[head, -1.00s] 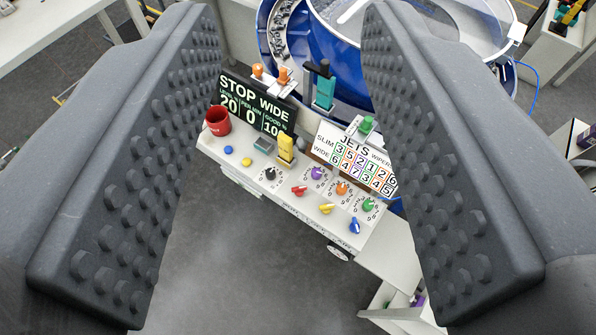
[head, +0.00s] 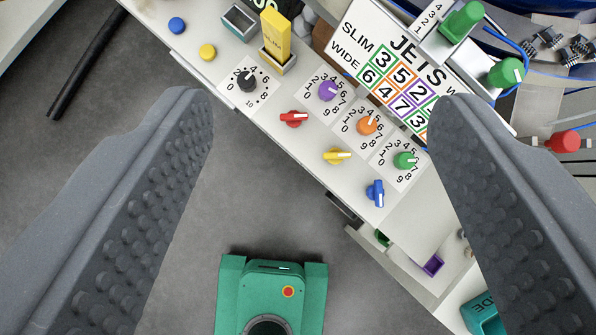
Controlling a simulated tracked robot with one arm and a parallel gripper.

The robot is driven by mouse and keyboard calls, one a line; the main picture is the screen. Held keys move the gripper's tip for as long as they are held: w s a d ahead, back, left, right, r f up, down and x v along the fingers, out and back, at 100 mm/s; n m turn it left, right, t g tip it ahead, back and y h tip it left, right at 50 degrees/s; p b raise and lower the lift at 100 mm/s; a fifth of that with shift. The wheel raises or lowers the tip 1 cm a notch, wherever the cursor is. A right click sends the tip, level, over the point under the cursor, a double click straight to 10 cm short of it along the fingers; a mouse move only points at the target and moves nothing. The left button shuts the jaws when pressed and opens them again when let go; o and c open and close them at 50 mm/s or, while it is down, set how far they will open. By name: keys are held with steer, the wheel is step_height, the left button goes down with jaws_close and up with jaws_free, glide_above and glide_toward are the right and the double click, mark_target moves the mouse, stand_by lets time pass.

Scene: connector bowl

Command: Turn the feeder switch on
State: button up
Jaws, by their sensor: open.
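My gripper (head: 320,105) is open and empty, its two dark ribbed fingers spread wide above the control panel (head: 300,155). On the panel between the fingers is a slanting row of small lever switches: red (head: 292,119), yellow (head: 337,156) and blue (head: 376,193). The red and yellow levers lie roughly sideways in the picture; the blue one points up and down. No readable label shows which is the feeder switch. A black dial (head: 247,82) and purple (head: 328,90), orange (head: 367,123) and green (head: 405,160) knobs with number scales sit beside them.
A blue button (head: 177,25) and a yellow button (head: 207,51) are at upper left. An upright yellow block (head: 275,38) stands in a holder. The JETS board (head: 395,70) rises behind the knobs.

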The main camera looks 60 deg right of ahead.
mark_target(294, 116)
steer(key=w+f+g, duration=0.1)
steer(key=w+f, duration=0.1)
steer(key=f, duration=0.9)
steer(key=w+f+g+p, duration=0.1)
steer(key=w+f, duration=0.2)
steer(key=f, duration=0.8)
steer(key=w+f+g, duration=0.2)
steer(key=f, duration=0.8)
steer(key=shift+w+a+f+n+y, duration=0.2)
steer(key=shift+w+f+n+y, duration=0.1)
steer(key=shift+w+f+y, duration=0.1)
steer(key=shift+s, duration=0.1)
